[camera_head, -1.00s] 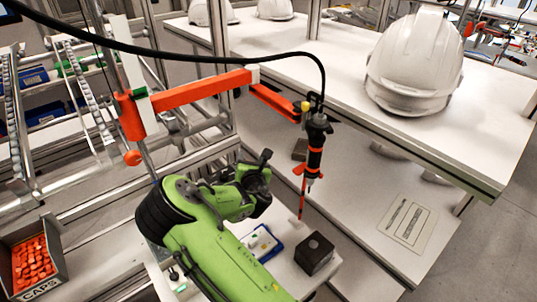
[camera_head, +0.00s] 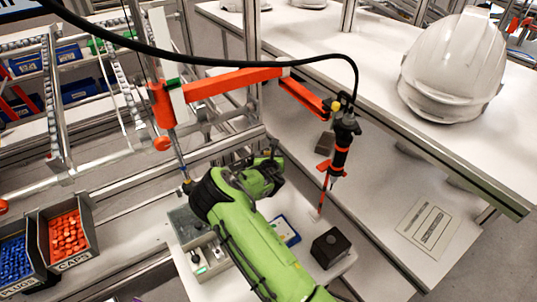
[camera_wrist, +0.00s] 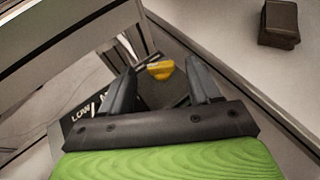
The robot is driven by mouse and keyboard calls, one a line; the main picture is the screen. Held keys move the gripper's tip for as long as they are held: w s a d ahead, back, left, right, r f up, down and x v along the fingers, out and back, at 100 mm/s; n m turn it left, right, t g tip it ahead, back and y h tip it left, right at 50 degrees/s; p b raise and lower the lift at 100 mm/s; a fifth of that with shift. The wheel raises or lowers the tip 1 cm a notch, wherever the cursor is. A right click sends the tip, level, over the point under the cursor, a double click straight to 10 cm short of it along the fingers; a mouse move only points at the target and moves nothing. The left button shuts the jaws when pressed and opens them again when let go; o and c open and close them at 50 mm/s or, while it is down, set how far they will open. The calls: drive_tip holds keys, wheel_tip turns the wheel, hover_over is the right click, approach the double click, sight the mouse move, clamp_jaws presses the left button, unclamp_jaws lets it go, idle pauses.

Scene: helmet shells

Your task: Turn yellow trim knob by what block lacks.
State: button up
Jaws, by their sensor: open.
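The yellow trim knob (camera_wrist: 160,70) shows in the wrist view between and just beyond my fingertips, over a dark panel with white lettering that reads "LOW" (camera_wrist: 82,114). My gripper (camera_wrist: 158,82) is open, with one dark finger on each side of the knob in the picture. I cannot tell whether either finger touches it. In the head view my gripper (camera_head: 272,160) is near the shelf frame, and the knob is hidden. A dark block (camera_head: 330,247) stands on the white surface, with a round mark on top. Another dark block (camera_head: 325,141) lies farther back and its details are unclear.
A hanging screwdriver (camera_head: 342,145) on an orange arm (camera_head: 235,82) is close to the right of my gripper. A white helmet (camera_head: 453,68) sits on the bench. Bins of orange caps (camera_head: 68,235) and blue plugs (camera_head: 15,262) are at left. A printed card (camera_head: 427,222) lies at right.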

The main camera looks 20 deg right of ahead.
drive_tip(key=shift+w+d+f, duration=0.2)
drive_tip(key=shift+w, duration=0.25)
drive_tip(key=c, duration=1)
drive_tip(key=shift+s+d+n+t+y, duration=0.1)
drive_tip(key=shift+d+n+t+y, duration=0.2)
drive_tip(key=shift+n+y, duration=0.75)
drive_tip(key=shift+c, duration=0.2)
drive_tip(key=shift+d+n+y, duration=0.2)
drive_tip(key=shift+n+y, duration=0.95)
drive_tip(key=shift+y, duration=0.3)
